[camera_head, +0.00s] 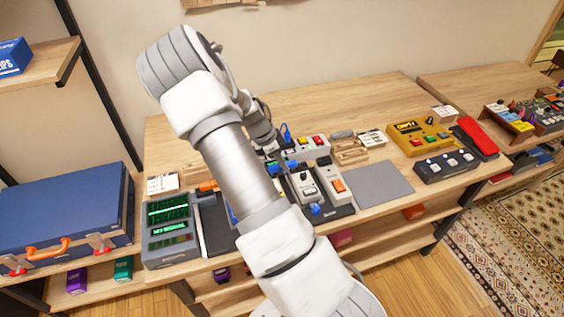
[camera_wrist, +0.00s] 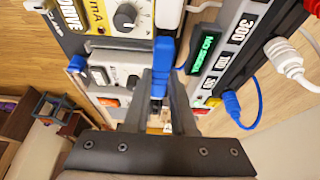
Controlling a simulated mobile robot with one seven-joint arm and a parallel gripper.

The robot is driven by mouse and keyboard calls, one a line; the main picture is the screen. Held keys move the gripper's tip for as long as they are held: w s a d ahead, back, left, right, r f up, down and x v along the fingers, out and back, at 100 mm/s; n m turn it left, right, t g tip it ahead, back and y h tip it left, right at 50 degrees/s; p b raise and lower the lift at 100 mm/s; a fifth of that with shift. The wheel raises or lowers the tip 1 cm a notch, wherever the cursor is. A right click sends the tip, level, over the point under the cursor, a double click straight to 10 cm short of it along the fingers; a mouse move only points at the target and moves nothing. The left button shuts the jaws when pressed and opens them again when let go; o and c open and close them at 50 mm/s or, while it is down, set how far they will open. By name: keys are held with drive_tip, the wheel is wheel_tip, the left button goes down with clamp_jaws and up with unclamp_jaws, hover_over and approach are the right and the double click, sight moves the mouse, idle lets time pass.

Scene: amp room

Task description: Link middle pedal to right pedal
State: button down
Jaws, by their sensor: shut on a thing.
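In the wrist view my gripper (camera_wrist: 160,82) is shut on a blue cable plug (camera_wrist: 163,58), held between its fingertips. The plug is beside a yellow pedal with a black knob (camera_wrist: 124,18) and a grey-white pedal (camera_wrist: 118,72); I cannot tell whether it touches either. In the head view a white pedal with a dark knob (camera_head: 304,184) stands on a dark board, and a white pedal with an orange switch (camera_head: 337,187) stands to its right. A blue plug (camera_head: 315,209) is at their near end. My arm hides the board's left part.
A device with green displays (camera_head: 167,223) stands left of the board. A grey mat (camera_head: 377,184) on the right is bare. In the wrist view another blue plug (camera_wrist: 231,103) trails a cable.

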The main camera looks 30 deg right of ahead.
drive_tip(key=shift+f, duration=0.1)
idle(0.5)
drive_tip(key=shift+c, duration=1.3)
unclamp_jaws()
drive_tip(key=shift+r+p, duration=1.85)
drive_tip(key=shift+r, duration=1.7)
